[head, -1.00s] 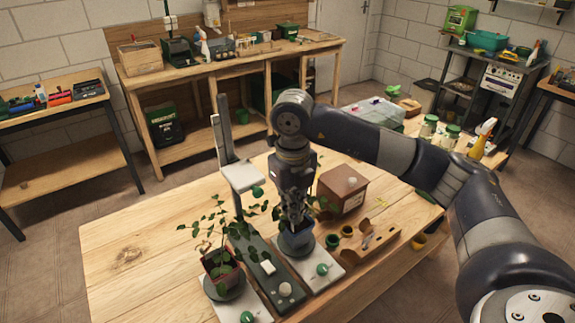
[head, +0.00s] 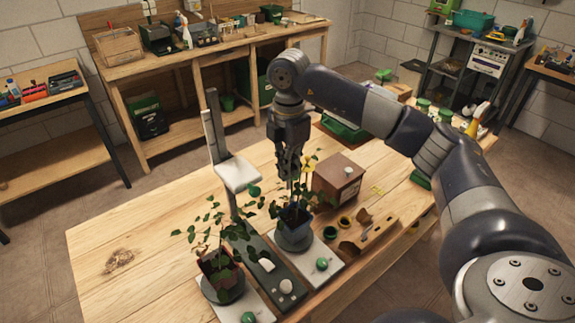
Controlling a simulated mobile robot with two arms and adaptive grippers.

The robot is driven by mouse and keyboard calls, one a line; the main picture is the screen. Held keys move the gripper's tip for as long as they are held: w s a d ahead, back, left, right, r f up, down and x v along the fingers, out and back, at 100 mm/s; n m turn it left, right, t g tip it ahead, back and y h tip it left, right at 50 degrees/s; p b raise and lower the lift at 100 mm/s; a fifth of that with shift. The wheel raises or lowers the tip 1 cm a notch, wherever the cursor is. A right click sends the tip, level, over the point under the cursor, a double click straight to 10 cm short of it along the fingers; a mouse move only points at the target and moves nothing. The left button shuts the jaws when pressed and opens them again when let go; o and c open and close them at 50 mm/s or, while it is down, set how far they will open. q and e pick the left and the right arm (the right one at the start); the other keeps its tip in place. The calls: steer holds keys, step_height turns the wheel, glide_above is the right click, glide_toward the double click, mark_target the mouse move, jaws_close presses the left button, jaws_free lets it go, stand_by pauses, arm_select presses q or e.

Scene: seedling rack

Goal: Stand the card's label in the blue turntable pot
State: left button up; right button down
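The blue pot (head: 294,218) stands on the right-hand grey turntable (head: 293,239), with a leafy plant in it. My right gripper (head: 290,176) points down above this pot, among the top leaves. Whether its fingers are apart or shut on a label is too small to tell. A small yellow patch (head: 309,163) shows beside the fingers; I cannot tell if it is a flower or a label. A dark red pot (head: 218,279) with a plant stands on the left turntable (head: 228,293). I cannot make out the card. My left gripper is not in view.
A brown box (head: 338,181) stands behind and right of the blue pot. A wooden tray (head: 379,236) with small parts lies right of it. A grey post with a pale plate (head: 236,173) rises behind the turntables. The table's left side is clear.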

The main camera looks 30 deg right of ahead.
steer(key=shift+f+b, duration=0.5)
steer(key=shift+f, duration=0.2)
steer(key=shift+f+b, duration=2.65)
steer(key=shift+f, duration=0.85)
steer(key=shift+f+b, duration=1.15)
steer(key=shift+f, duration=0.8)
steer(key=c, duration=1.7)
jaws_free()
step_height(320, 180, up, 12)
